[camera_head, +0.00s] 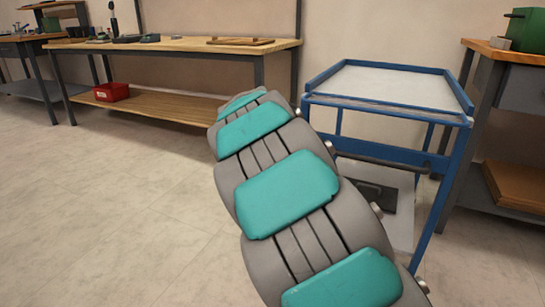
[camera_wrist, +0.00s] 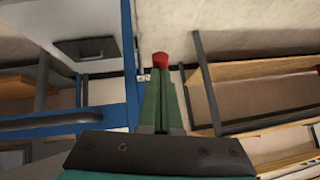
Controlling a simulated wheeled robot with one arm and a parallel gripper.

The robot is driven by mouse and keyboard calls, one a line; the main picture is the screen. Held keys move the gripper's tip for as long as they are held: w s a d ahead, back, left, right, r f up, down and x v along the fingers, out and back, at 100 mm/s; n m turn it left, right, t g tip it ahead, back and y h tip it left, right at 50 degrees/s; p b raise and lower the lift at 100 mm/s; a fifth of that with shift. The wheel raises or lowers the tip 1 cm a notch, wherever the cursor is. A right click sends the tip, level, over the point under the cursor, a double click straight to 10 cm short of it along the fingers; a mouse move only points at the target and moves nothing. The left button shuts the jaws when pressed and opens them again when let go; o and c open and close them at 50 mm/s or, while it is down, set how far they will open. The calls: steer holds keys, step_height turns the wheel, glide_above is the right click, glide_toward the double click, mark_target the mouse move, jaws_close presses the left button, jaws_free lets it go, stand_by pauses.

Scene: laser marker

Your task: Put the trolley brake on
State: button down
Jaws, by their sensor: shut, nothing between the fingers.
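The trolley (camera_head: 462,119) has a blue frame and a pale top tray, and stands right of centre in the head view. Its blue frame (camera_wrist: 131,60) runs along the left of my fingers in the wrist view. My gripper (camera_wrist: 160,88) has green fingers that are shut and empty. A small red part (camera_wrist: 160,58) shows just past the fingertips; it may be the brake, and I cannot tell whether the fingers touch it. In the head view my arm hides the gripper and the trolley's near left lower part.
A workbench (camera_head: 180,44) with a lower wooden shelf stands along the back wall, with a red bin (camera_head: 111,92) on that shelf. Another bench (camera_head: 490,50) stands close to the trolley's right. The floor at left is clear.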

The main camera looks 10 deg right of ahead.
steer(key=shift+s+d+f, duration=0.1)
steer(key=shift+f, duration=0.45)
steer(key=s+a+f+p+v, duration=0.1)
steer(key=f+v, duration=0.1)
steer(key=v, duration=1.1)
steer(key=shift+s+r+p, duration=0.2)
steer(key=shift+s+p, duration=0.1)
steer(key=shift+s, duration=0.15)
steer(key=shift+a, duration=0.1)
